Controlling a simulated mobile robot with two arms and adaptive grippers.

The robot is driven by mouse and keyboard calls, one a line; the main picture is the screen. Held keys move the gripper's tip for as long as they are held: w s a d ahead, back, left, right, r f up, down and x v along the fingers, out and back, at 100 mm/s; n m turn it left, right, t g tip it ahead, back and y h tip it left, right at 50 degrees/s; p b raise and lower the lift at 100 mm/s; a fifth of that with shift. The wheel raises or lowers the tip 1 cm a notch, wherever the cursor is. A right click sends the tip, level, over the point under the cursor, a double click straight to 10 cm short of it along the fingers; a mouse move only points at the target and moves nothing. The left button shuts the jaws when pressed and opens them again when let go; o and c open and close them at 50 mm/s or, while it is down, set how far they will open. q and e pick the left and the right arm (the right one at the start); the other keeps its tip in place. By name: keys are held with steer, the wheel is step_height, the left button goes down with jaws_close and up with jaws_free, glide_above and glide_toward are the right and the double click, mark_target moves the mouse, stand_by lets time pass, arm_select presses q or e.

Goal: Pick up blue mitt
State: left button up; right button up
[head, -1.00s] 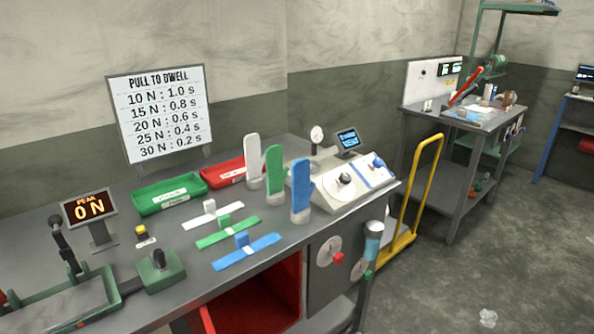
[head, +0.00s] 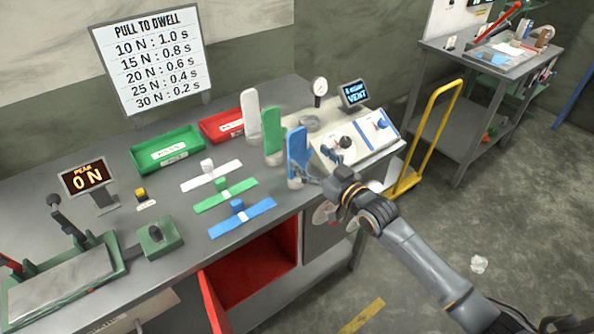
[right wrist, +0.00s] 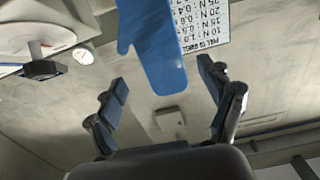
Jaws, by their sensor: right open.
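The blue mitt (head: 297,145) stands upright near the bench's front edge, at the right end of a row with a green mitt (head: 272,133) and a white mitt (head: 250,115). My right gripper (head: 308,172) is open beside the lower right part of the blue mitt, its fingers pointing at it. In the right wrist view the blue mitt (right wrist: 158,45) shows ahead, between the directions of the two open fingers (right wrist: 163,78). I cannot tell whether the fingers touch it. My left gripper is out of view.
A sealing machine (head: 365,145) with knobs and a gauge stands close right of the mitts. White, green and blue strips (head: 242,217) lie in front left. Green (head: 167,153) and red (head: 222,126) trays sit behind. A yellow trolley handle (head: 436,125) stands right of the bench.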

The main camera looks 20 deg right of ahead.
mark_target(298, 145)
steer(key=shift+w, duration=0.3)
steer(key=shift+w+a+r+p, duration=0.35)
steer(key=shift+w+r+p, duration=0.15)
steer(key=shift+w, duration=0.1)
steer(key=shift+w+a+r+p, duration=0.35)
steer(key=shift+w+r+p, duration=0.1)
steer(key=shift+w, duration=0.15)
steer(key=shift+w+a+f, duration=0.15)
steer(key=shift+w+a, duration=0.05)
steer(key=shift+w, duration=0.3)
steer(key=shift+w+a+f, duration=0.15)
steer(key=shift+w, duration=0.35)
steer(key=shift+w+f, duration=0.1)
steer(key=shift+w, duration=0.15)
steer(key=shift+s, duration=0.15)
steer(key=shift+c, duration=0.6)
steer(key=c, duration=1.5)
steer(key=shift+c, duration=0.2)
steer(key=shift+r, duration=0.2)
